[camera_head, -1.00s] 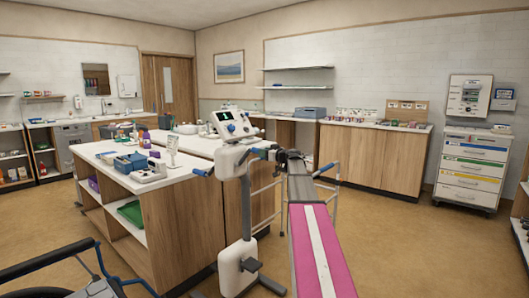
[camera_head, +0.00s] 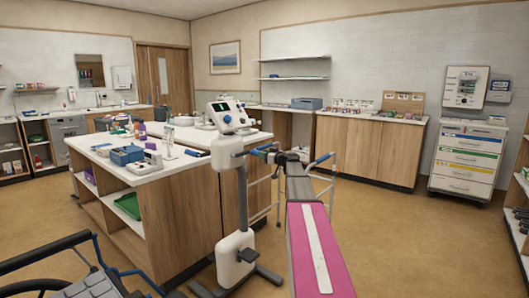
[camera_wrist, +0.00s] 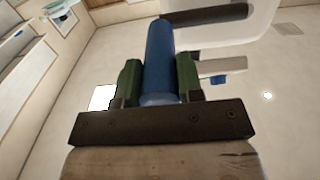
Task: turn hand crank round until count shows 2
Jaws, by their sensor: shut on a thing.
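The hand crank machine (camera_head: 228,160) is a white unit on a grey post beside the counter, with a control head (camera_head: 231,118) on top. Its small dark screen (camera_head: 222,107) is too small to read for a count. One blue crank handle (camera_head: 262,149) is on the right side, at my gripper (camera_head: 278,156). The opposite handle (camera_head: 197,153) sticks out to the left. In the wrist view the blue handle (camera_wrist: 160,60) stands between the two green fingers of my gripper (camera_wrist: 158,82), which are shut on it.
A wheelchair (camera_head: 70,265) stands at the lower left. The white-topped counter (camera_head: 125,165) with supplies is left of the machine. A walking frame (camera_head: 321,180) stands behind my arm. A drawer cart (camera_head: 469,160) is at the right. Floor on the right is clear.

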